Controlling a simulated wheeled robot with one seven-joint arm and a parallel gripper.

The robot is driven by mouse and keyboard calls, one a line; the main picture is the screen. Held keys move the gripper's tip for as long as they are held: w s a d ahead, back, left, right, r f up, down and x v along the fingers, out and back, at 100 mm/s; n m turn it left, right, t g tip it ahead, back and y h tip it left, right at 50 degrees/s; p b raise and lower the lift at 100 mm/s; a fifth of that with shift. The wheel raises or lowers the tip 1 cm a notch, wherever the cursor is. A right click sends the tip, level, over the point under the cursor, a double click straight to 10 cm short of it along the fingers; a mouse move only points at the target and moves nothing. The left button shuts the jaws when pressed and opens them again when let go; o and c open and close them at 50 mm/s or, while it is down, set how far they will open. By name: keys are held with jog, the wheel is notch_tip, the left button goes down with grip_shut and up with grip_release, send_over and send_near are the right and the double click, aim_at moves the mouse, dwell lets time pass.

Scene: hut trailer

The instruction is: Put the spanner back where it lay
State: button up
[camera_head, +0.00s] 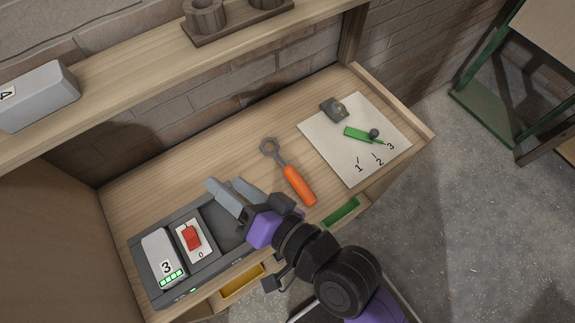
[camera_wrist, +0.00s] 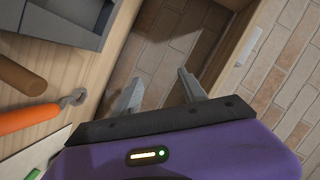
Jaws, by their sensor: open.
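The spanner (camera_head: 298,183) lies on the wooden bench top, its orange handle toward the front edge and its grey ring head toward the wall. It also shows in part at the left of the wrist view (camera_wrist: 32,116). My gripper (camera_head: 226,188) is open and empty, to the left of the spanner and apart from it. In the head view it overlaps the right part of the grey tray; its height above the bench is hard to tell. Its two fingers (camera_wrist: 160,90) stand apart in the wrist view with nothing between them.
The grey tray (camera_head: 187,273) holds a box marked 3 (camera_head: 161,255) and a red piece on a card (camera_head: 193,237). A white sheet (camera_head: 350,170) with a green pointer (camera_head: 358,133) lies at right. A shelf (camera_head: 130,110) overhangs the back. Bare bench lies around the spanner.

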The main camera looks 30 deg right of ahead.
jog(key=s+d+n+h, duration=0.2)
jog(key=s+d+n, duration=0.1)
jog(key=s+d, duration=0.4)
jog(key=s+d+n+h, duration=0.2)
jog(key=s+d+n, duration=0.2)
jog(key=s+d, duration=0.4)
jog(key=s, duration=0.5)
jog(key=shift+s+f, duration=0.15)
jog(key=shift+s, duration=0.1)
jog(key=shift+d, duration=0.1)
